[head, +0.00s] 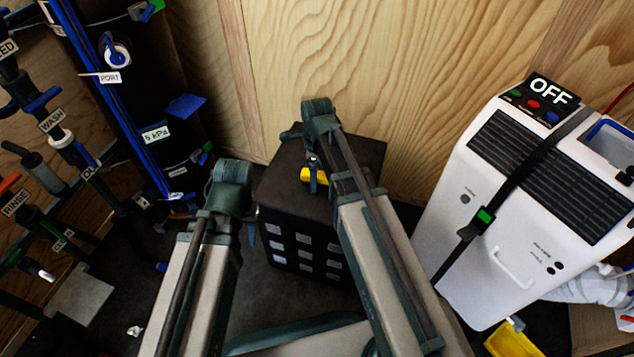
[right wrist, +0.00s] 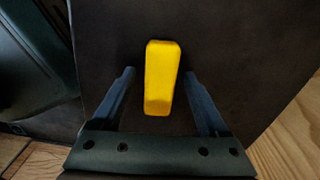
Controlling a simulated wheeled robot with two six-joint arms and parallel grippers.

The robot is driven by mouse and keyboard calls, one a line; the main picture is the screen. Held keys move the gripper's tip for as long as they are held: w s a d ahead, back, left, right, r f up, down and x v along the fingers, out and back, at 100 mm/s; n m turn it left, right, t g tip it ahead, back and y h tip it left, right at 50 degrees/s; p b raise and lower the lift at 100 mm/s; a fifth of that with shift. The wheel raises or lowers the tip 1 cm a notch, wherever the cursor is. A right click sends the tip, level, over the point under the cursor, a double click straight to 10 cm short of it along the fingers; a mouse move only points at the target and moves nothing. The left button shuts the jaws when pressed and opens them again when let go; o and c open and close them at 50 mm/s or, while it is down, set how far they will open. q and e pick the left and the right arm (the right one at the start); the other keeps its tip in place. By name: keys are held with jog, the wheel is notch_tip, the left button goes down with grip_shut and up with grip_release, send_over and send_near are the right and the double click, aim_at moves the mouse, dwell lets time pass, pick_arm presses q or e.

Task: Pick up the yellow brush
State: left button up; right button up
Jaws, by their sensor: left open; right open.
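The yellow brush (head: 305,174) lies on top of the black box (head: 277,190) in the head view, partly covered by my right gripper (head: 314,172). In the right wrist view the yellow brush (right wrist: 161,85) stretches lengthwise between the two blue fingers of my right gripper (right wrist: 158,74). The fingers are open, with a gap on each side of the brush. My left gripper (head: 251,234) is mostly hidden behind its own arm; only a bit of blue finger shows beside the black box's left side, away from the brush.
A white machine with an OFF sign (head: 550,200) stands at the right. A dark rack with labelled pipes and valves (head: 110,110) fills the left. A wooden wall (head: 330,50) is close behind the box. A yellow bin (head: 510,341) sits at the lower right.

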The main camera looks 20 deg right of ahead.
jog(key=shift+r, duration=0.1)
grip_shut()
pick_arm(q)
jog(key=shift+r, duration=0.1)
dwell(0.3)
